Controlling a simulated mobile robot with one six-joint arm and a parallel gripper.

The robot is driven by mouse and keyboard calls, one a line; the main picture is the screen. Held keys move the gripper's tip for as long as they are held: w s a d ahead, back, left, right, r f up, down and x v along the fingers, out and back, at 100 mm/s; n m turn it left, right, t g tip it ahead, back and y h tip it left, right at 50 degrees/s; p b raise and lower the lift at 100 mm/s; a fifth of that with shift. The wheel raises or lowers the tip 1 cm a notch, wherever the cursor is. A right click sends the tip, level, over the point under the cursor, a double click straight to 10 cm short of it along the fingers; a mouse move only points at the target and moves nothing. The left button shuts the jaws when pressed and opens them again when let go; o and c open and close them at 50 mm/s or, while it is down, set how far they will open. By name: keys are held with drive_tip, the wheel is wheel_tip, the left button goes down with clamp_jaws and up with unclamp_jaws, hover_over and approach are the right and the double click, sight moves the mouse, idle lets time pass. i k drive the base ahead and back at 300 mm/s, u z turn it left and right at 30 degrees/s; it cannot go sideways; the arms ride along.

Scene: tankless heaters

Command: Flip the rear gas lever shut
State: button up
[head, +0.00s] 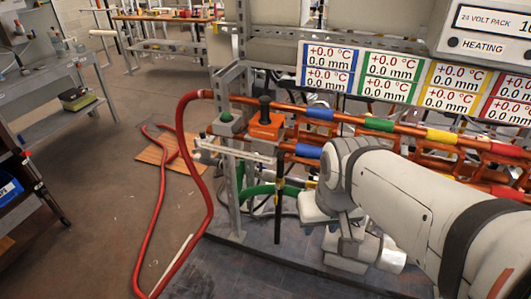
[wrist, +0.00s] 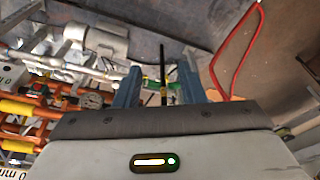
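In the wrist view my gripper (wrist: 160,78) has its two blue-grey fingers apart, with a gap between them. A thin black bar (wrist: 163,62) with a yellow part shows in line with that gap; I cannot tell its depth or whether it is touched. In the head view a black upright bar (head: 279,200) stands below the end of the lower copper pipe, left of my arm. I cannot tell for sure which part is the rear gas lever. My gripper's fingers cannot be made out in the head view.
An orange block with a black knob (head: 265,124) sits on the pipe rack. Copper pipes (head: 395,127) with coloured bands run to the right under the display panels (head: 328,67). A red hose (head: 186,130) loops over the floor at left. Open floor (head: 100,215) lies beyond it.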

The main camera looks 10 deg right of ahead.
sight(277, 187)
drive_tip(key=z, duration=2.25)
drive_tip(key=k, duration=0.95)
drive_tip(key=u, duration=1.4)
drive_tip(key=i, duration=0.85)
